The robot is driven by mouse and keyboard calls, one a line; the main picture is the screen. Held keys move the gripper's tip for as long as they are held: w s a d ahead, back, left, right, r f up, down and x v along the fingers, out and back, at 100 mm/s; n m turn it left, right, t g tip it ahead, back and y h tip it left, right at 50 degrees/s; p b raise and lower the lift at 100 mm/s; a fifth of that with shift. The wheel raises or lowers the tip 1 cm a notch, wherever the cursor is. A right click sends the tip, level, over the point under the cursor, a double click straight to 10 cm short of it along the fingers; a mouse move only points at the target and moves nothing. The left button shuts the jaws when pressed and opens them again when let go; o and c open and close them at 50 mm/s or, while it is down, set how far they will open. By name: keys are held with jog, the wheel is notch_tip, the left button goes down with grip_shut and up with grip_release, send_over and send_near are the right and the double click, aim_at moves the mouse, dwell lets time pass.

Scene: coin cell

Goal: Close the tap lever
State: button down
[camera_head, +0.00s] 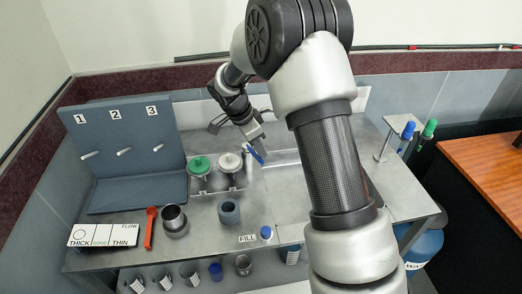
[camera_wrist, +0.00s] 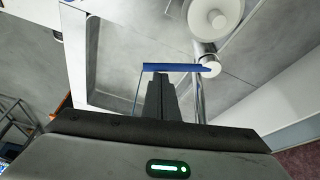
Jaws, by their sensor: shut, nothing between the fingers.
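The tap lever is a blue bar (camera_head: 256,154) at the back of the bench, beside the sink. In the wrist view the blue lever (camera_wrist: 175,67) lies crosswise, its right end at the pale top of the silver tap post (camera_wrist: 199,92). My gripper (camera_head: 261,150) is at the lever in the head view. In the wrist view my gripper's fingertips (camera_wrist: 160,77) are shut together and empty, just below the lever's middle in the picture. I cannot tell whether they touch it. The sink basin (camera_wrist: 105,65) lies left of the post.
A white-lidded pot (camera_head: 230,166) and a green-lidded pot (camera_head: 199,166) stand in a rack left of the tap. A grey pegboard stand (camera_head: 125,150) is farther left. A grey cup (camera_head: 229,211) and a metal cup (camera_head: 174,219) stand in front. My arm hides part of the bench's right side.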

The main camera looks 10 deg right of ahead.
jog(key=shift+a+f+m+g+b, duration=0.15)
jog(key=shift+a+m+g+b, duration=0.15)
jog(key=shift+m+b, duration=0.35)
jog(key=shift+s+a+f+m+b, duration=0.1)
jog(key=shift+s+a+m+b, duration=0.15)
jog(key=shift+a+b, duration=0.6)
jog(key=shift+w+a+r+m+g, duration=0.1)
jog(key=shift+a+m+g, duration=0.3)
jog(key=shift+a+m, duration=0.55)
jog(key=shift+w+a+r+m+g, duration=0.1)
jog(key=shift+a+m+g, duration=0.3)
jog(key=shift+m, duration=0.9)
jog(key=shift+w+a+r+m+g, duration=0.1)
jog(key=shift+a+m+g, duration=0.3)
jog(key=shift+a+m, duration=0.55)
jog(key=shift+d+m, duration=0.2)
jog(key=shift+m, duration=0.1)
